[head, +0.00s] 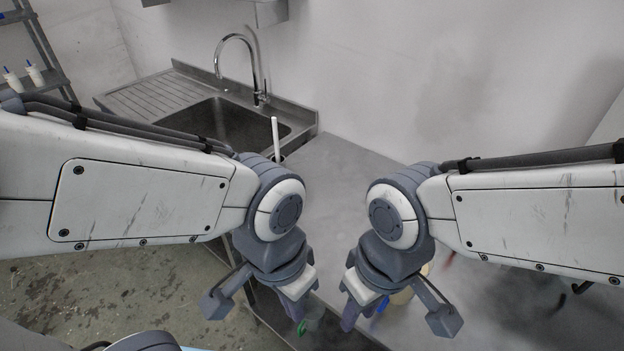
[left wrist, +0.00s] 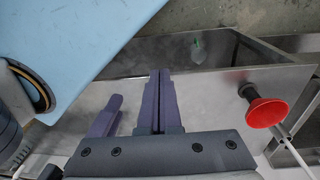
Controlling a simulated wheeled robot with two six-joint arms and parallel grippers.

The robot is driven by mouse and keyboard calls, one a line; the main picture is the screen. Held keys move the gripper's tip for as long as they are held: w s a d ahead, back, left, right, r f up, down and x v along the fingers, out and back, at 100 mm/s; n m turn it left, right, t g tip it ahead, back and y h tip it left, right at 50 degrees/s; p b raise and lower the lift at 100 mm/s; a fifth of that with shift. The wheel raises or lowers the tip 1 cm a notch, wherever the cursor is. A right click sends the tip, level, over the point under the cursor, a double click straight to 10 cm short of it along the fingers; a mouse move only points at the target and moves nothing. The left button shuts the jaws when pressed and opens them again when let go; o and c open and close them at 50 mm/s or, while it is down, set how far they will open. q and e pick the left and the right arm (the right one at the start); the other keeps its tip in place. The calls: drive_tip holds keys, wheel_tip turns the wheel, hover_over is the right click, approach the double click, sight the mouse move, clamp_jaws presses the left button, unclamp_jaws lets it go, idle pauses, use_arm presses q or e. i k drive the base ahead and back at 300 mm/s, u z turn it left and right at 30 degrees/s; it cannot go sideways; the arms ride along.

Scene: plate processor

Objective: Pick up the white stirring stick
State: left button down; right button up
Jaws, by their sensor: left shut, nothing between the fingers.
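A thin white stick (head: 276,138) stands upright in the head view, beside the sink's near right corner. Its lower end is hidden behind my left arm. My left gripper (head: 297,305) hangs in front of and below it, apart from it, over the counter's front edge. In the left wrist view its two fingers (left wrist: 161,74) are together and empty. A white rod (left wrist: 298,152) shows at the right there, beside a red cone-shaped piece (left wrist: 266,113); I cannot tell whether it is the same stick. My right gripper (head: 350,308) points down; its finger gap is unclear.
A steel sink (head: 205,120) with a tall faucet (head: 252,65) is at the back left. The grey counter (head: 335,185) is bare between my arms. A beige item (head: 402,296) is partly hidden behind my right gripper. A small green item (head: 312,320) is low in the middle.

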sight(274, 119)
drive_tip(key=u, duration=1.9)
drive_tip(key=i, duration=2.2)
drive_tip(key=z, duration=3.55)
